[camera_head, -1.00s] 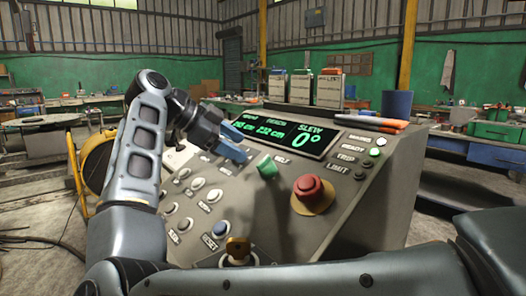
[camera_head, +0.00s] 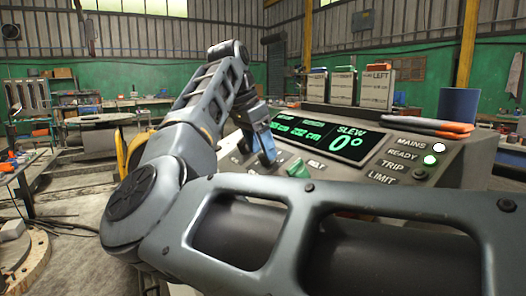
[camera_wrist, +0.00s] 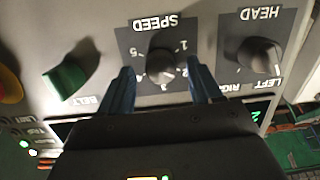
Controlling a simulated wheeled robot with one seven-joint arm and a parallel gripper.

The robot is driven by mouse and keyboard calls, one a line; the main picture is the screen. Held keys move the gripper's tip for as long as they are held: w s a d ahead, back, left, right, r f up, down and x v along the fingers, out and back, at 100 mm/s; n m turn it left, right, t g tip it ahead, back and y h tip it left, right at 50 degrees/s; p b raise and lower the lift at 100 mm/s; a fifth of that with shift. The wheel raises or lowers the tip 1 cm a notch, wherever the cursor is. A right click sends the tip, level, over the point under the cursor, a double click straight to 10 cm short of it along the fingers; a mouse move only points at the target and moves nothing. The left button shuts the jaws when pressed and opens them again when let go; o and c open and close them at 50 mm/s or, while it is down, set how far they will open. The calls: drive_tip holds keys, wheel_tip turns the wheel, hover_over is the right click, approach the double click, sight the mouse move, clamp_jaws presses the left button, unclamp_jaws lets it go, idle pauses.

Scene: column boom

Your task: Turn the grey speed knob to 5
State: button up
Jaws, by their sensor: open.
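The grey speed knob (camera_wrist: 160,64) shows in the wrist view, upside down, under the SPEED label with numbers around it. I cannot tell clearly which number it points at. My gripper (camera_wrist: 162,71) is open, with one blue finger to the left of the knob and one to the right. I cannot tell whether either finger touches it. In the head view my gripper (camera_head: 262,146) is over the upper left of the console (camera_head: 466,158), and the speed knob is hidden there.
A green BELT knob (camera_wrist: 70,78) is left of the speed knob in the wrist view, and a HEAD knob (camera_wrist: 260,57) is right. The display (camera_head: 317,136) reads SLEW 0°. Orange-and-dark items (camera_head: 420,125) and a dark blue cylinder (camera_head: 459,106) stand on the console top.

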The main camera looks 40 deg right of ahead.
drive_tip(key=shift+d+f, duration=0.2)
drive_tip(key=shift+f, duration=0.5)
drive_tip(key=c, duration=1)
drive_tip(key=shift+c, duration=0.2)
